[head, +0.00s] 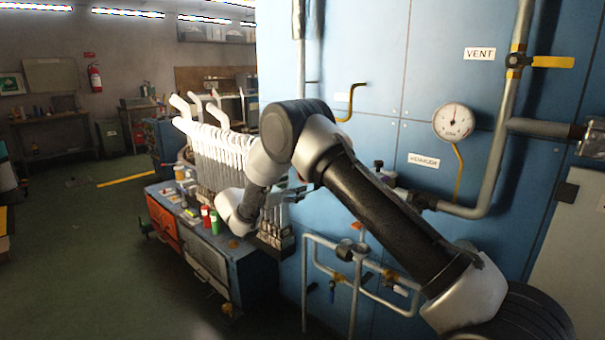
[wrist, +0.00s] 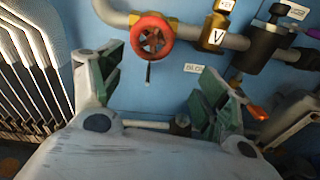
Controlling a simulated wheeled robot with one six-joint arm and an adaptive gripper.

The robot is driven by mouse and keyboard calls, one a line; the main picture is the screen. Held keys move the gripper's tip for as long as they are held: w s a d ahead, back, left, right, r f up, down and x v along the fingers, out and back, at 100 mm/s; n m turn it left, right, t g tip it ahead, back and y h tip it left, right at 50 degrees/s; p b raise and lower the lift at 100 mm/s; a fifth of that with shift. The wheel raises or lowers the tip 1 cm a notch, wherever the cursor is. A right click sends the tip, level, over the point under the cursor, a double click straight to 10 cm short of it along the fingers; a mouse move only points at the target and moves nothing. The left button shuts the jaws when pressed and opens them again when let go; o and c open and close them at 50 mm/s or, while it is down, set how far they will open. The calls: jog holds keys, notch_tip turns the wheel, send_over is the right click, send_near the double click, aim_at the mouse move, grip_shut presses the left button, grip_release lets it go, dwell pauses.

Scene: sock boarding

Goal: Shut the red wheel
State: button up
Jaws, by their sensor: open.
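The red wheel (wrist: 152,38) is a small spoked handwheel on a grey pipe in front of the blue panel, near the top of the wrist view. A thin dark stem or rod hangs below it. My gripper (wrist: 162,78) is open, its green-padded fingers spread wide with nothing between them. In the wrist picture the wheel appears beyond the fingertips, between them and nearer the left one; I see no contact. In the head view I cannot make out the wheel; my arm covers part of the panel there.
A brass valve body (wrist: 213,32) marked V and a black fitting (wrist: 262,45) sit right of the wheel. An orange-red handle (wrist: 257,113) shows by the right finger. White sock forms (head: 215,145) stand left of my arm. A gauge (head: 453,121) hangs on the panel.

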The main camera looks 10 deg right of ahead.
jog(key=shift+n+t+h, duration=0.3)
jog(key=shift+n+t, duration=0.2)
jog(key=shift+n, duration=0.2)
jog(key=w+d, duration=0.1)
jog(key=w+d+r, duration=0.1)
jog(key=w+d, duration=0.1)
jog(key=w+d+r, duration=0.1)
jog(key=w+d, duration=0.1)
jog(key=shift+w+d+r, duration=0.15)
jog(key=shift+w, duration=0.05)
jog(key=c, duration=1)
